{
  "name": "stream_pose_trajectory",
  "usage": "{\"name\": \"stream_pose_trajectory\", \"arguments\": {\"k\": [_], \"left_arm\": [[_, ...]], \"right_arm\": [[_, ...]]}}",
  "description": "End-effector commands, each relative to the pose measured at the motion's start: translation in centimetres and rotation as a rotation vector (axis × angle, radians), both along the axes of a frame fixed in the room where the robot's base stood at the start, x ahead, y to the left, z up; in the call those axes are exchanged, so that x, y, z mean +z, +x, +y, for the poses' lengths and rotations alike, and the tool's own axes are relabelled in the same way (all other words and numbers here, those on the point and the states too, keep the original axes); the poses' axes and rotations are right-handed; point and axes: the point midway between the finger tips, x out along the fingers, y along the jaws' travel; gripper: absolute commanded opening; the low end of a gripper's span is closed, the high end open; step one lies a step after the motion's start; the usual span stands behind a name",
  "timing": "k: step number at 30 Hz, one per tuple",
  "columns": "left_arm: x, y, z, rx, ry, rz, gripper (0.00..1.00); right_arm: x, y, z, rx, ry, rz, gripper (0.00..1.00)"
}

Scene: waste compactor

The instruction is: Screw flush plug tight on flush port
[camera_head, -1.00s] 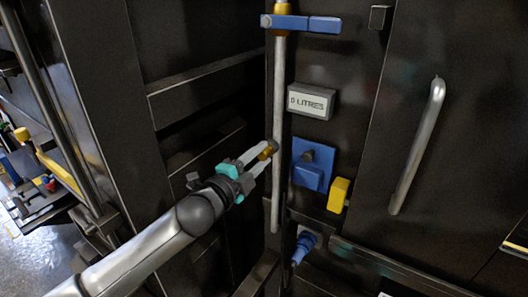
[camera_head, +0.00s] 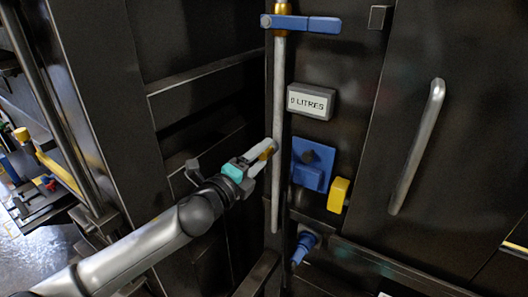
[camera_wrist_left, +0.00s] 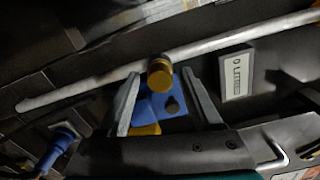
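A short brass-coloured cylinder, which looks like the flush plug (camera_head: 267,153), sits at the side of the grey vertical pipe (camera_head: 278,100). In the left wrist view the plug (camera_wrist_left: 160,77) has a round brass end face and a darker collar behind it, against the pipe. The flush port behind it is hidden. My left gripper (camera_head: 262,150) reaches it from the left. Its fingers (camera_wrist_left: 162,75) stand on either side of the plug, with visible gaps, so it looks open. Whether the plug's thread is seated cannot be seen. My right gripper is not in view.
A display reading 0 LITRES (camera_head: 311,101) is right of the pipe. Below it are a blue block (camera_head: 312,165), a yellow block (camera_head: 338,195) and a blue fitting (camera_head: 304,246). A blue-handled valve (camera_head: 300,23) tops the pipe. A long door handle (camera_head: 417,147) is at right.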

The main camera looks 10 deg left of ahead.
Motion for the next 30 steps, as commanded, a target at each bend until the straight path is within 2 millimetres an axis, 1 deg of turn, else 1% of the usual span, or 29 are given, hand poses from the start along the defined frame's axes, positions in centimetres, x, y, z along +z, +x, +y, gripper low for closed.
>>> {"name": "stream_pose_trajectory", "arguments": {"k": [5,6,7,8,15,17,21,26,30], "left_arm": [[0.0,0.0,0.01,0.0,-0.002,0.001,0.71],[-0.04,0.0,0.01,0.0,-0.002,0.002,0.7],[-0.04,0.0,0.01,0.0,-0.002,0.002,0.66],[-0.04,0.0,0.01,0.0,-0.002,0.002,0.66],[-0.03,0.0,0.01,0.001,-0.025,0.01,0.66],[-0.02,0.0,0.0,0.001,-0.101,0.036,0.66],[0.0,0.01,0.02,0.002,-0.332,0.12,0.66],[0.01,0.0,0.04,0.001,-0.471,0.171,0.66],[0.01,0.01,0.03,0.001,-0.692,0.251,0.66]], "right_arm": [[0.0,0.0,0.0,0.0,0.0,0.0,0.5],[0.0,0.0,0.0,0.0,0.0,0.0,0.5],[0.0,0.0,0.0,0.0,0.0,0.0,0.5],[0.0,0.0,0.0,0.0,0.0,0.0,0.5],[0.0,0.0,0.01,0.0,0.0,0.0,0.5],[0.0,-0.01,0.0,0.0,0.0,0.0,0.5],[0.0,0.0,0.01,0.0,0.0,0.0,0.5],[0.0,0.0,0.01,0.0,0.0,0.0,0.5],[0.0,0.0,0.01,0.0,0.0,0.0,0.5]]}}
